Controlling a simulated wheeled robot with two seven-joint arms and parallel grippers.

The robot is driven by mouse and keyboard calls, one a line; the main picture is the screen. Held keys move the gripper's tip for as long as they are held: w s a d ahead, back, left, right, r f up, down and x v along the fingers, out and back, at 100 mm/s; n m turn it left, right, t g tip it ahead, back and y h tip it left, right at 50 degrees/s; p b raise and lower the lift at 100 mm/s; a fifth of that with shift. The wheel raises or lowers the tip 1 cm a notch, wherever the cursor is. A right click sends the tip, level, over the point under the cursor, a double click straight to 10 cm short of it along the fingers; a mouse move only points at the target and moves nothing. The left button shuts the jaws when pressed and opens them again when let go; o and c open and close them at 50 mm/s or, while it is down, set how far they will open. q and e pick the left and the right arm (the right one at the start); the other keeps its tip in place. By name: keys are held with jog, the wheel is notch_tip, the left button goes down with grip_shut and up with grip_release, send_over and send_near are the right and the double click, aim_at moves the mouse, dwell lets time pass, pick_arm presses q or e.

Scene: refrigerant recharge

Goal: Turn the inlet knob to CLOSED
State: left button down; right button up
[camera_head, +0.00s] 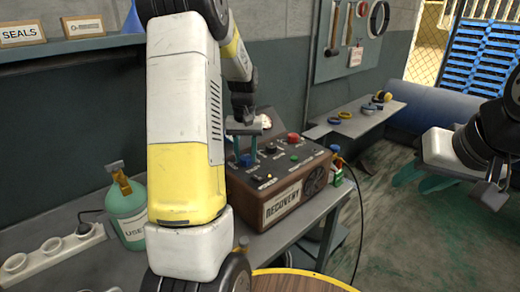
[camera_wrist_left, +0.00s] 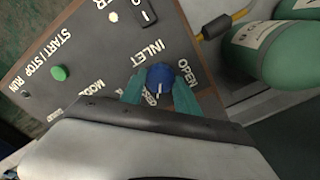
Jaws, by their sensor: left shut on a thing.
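The brown recovery unit (camera_head: 283,190) stands on the bench, its control panel facing up. The blue inlet knob (camera_wrist_left: 160,76) sits beside the INLET label in the left wrist view. A pale pointer line on the knob runs toward the bottom of that view; the lettering near it is partly covered. My left gripper (camera_wrist_left: 159,93) has its teal fingers closed on either side of the knob. In the head view the left gripper (camera_head: 245,157) reaches down onto the panel's back left. My right gripper (camera_head: 425,176) is open and empty, away from the unit at the right.
A green START/STOP button (camera_wrist_left: 59,73) is on the same panel. A green bottle (camera_head: 128,212) and a white socket strip (camera_head: 50,255) are left of my arm. A red button (camera_head: 293,137) and small bottles are near the unit's right end. A side bench (camera_head: 370,120) holds rings.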

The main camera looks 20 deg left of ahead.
aim_at(246, 157)
pick_arm(q)
jog(key=shift+m, duration=1.1)
jog(key=c, duration=0.9)
grip_release()
notch_tip(246, 157, up, 7)
jog(key=shift+r, duration=0.45)
